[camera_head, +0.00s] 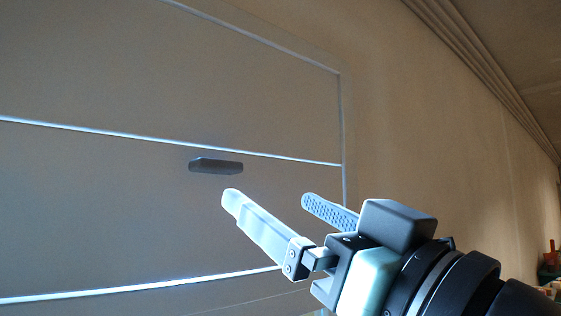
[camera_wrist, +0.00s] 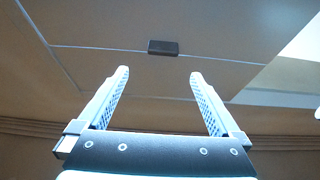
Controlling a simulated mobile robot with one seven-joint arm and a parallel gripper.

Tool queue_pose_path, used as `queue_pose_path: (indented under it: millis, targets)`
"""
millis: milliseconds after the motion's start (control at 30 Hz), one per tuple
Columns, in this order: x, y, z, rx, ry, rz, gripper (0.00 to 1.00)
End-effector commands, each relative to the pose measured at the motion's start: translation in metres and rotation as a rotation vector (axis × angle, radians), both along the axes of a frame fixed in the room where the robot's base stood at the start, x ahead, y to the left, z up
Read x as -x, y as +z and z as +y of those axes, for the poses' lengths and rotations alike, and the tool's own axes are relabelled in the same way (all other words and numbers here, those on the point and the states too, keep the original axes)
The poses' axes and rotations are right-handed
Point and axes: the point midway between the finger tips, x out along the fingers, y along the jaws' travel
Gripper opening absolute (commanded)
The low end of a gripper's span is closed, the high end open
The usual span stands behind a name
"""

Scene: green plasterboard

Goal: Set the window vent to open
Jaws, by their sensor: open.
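A small dark handle (camera_head: 216,166), likely of the window vent, sits on a flat panel (camera_head: 120,190) just below a pale horizontal strip. It also shows in the wrist view as a dark block (camera_wrist: 163,47), beyond and above the fingertips, roughly centred between them. My gripper (camera_head: 268,198) is open and empty, to the lower right of the handle in the head view. In the wrist view its two fingers (camera_wrist: 158,75) stand wide apart with nothing between them. They appear apart from the handle. Whether the vent is open or shut I cannot tell.
Pale strips (camera_head: 150,136) divide the panel, and a frame edge (camera_head: 342,130) bounds it on the right. A bare wall (camera_head: 430,130) continues to the right. Small coloured objects (camera_head: 549,262) stand at the far right edge. The space between gripper and handle looks clear.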

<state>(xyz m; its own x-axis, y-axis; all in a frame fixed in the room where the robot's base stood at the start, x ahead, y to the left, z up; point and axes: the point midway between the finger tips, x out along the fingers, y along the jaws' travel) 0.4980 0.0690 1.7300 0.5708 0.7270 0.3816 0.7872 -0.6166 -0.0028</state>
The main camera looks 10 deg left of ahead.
Motion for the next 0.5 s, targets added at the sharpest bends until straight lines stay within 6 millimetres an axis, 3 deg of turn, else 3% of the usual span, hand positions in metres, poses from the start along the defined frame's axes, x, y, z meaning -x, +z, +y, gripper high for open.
queue_pose_path:
  millis: [500]
  targets:
    - [-0.051,0.04,0.067,-0.001,0.005,0.004,1.0]
